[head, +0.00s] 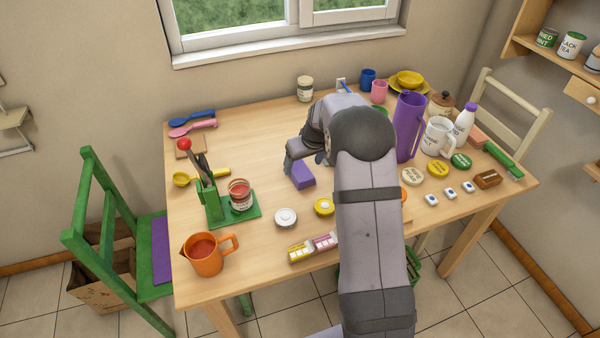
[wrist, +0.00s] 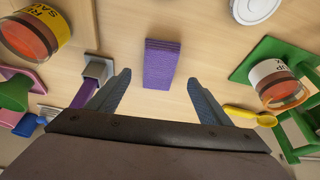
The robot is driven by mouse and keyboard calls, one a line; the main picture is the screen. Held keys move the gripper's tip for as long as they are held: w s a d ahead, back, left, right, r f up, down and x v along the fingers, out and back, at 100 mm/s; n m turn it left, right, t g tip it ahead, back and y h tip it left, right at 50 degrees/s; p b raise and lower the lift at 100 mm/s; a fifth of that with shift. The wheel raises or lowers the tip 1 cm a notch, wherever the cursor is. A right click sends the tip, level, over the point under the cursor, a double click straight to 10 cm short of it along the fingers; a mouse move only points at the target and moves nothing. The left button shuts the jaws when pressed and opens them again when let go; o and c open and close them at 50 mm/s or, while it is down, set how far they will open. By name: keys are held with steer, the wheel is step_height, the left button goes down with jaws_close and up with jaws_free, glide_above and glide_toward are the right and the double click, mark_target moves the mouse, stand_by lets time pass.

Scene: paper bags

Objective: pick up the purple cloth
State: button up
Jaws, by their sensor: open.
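The purple cloth (head: 303,176) lies as a small folded block on the wooden table (head: 262,145), left of my arm. In the wrist view the folded purple cloth (wrist: 162,62) shows layered edges and lies between and just beyond my fingertips. My gripper (wrist: 159,78) is open, with one finger to each side of the cloth, and is empty. In the head view my gripper (head: 305,161) is close to the cloth, partly hidden by my own arm. I cannot tell how high the fingertips are above the table.
An orange jug (head: 207,254) stands at the front left. A white lid (head: 286,218) lies in front of the cloth. A purple pitcher (head: 408,125) and mugs crowd the right.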

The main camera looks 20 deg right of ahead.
mark_target(301, 171)
steer(key=shift+p+x, duration=0.7)
steer(key=shift+x, duration=1.7)
steer(key=shift+d, duration=0.1)
steer(key=c, duration=1.1)
